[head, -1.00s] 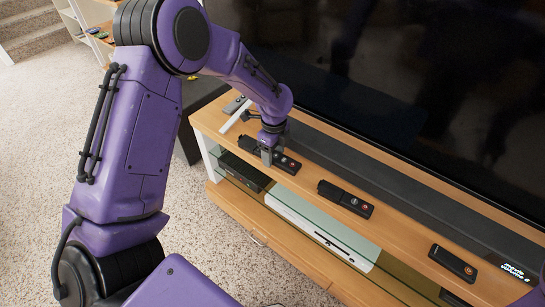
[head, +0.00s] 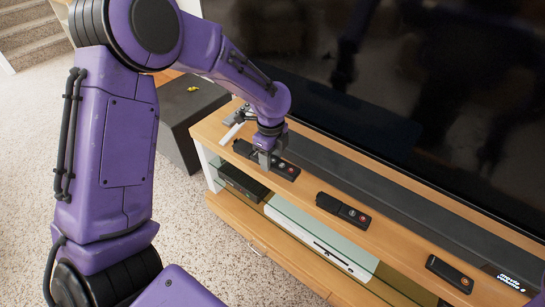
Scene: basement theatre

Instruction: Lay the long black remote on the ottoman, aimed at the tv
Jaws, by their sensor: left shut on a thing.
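My left gripper (head: 264,160) points down and is shut on a long black remote (head: 285,170) at the left part of the tv stand's top. The fingers cover the remote's middle, and its two ends stick out on either side. I cannot tell whether it is just clear of the wood. The big black tv (head: 400,100) stands behind, above a dark soundbar (head: 370,186). I cannot make out an ottoman for sure; a dark grey box (head: 188,128) stands on the carpet left of the stand. My right gripper is out of view.
On the wooden stand (head: 395,240) lie two more black remotes, one in the middle (head: 343,211) and one at the right (head: 450,274). A grey remote (head: 238,114) and a white stick (head: 231,133) lie at its left end. Carpet (head: 200,240) in front is clear.

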